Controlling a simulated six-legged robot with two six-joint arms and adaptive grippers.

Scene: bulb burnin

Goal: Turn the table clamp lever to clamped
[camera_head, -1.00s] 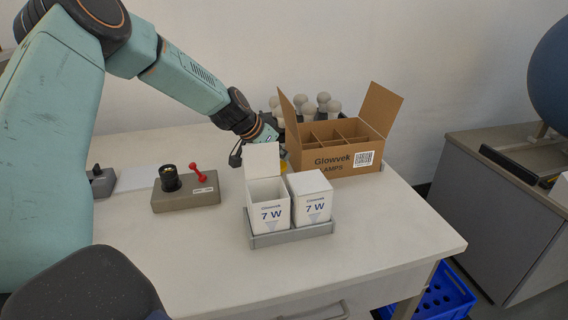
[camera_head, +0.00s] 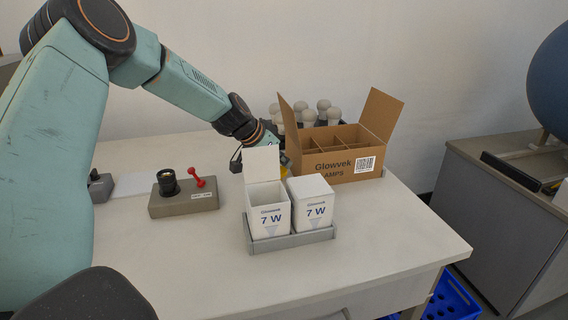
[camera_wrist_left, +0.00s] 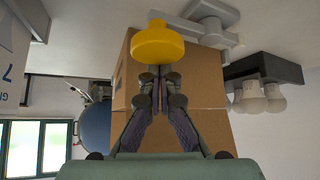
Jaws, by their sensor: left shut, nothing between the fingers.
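The table clamp's lever shows as a yellow knob (camera_wrist_left: 156,44) in the left wrist view, with grey clamp parts (camera_wrist_left: 208,22) beside it. In the head view only a bit of the yellow knob (camera_head: 284,172) shows behind the open white box. My left gripper (camera_wrist_left: 159,72) is shut and empty, its fingertips right at the knob. I cannot tell whether they touch it. In the head view the left gripper's fingers are mostly hidden behind the white box's raised flap. The lever's angle cannot be read. My right gripper is not in view.
Two white 7 W boxes (camera_head: 312,205) stand in a grey tray (camera_head: 290,241) in front of the clamp. An open brown carton (camera_head: 322,168) stands close on the right, with bulbs (camera_head: 308,116) behind. A grey socket block with a red lever (camera_head: 197,181) sits left. The table front is clear.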

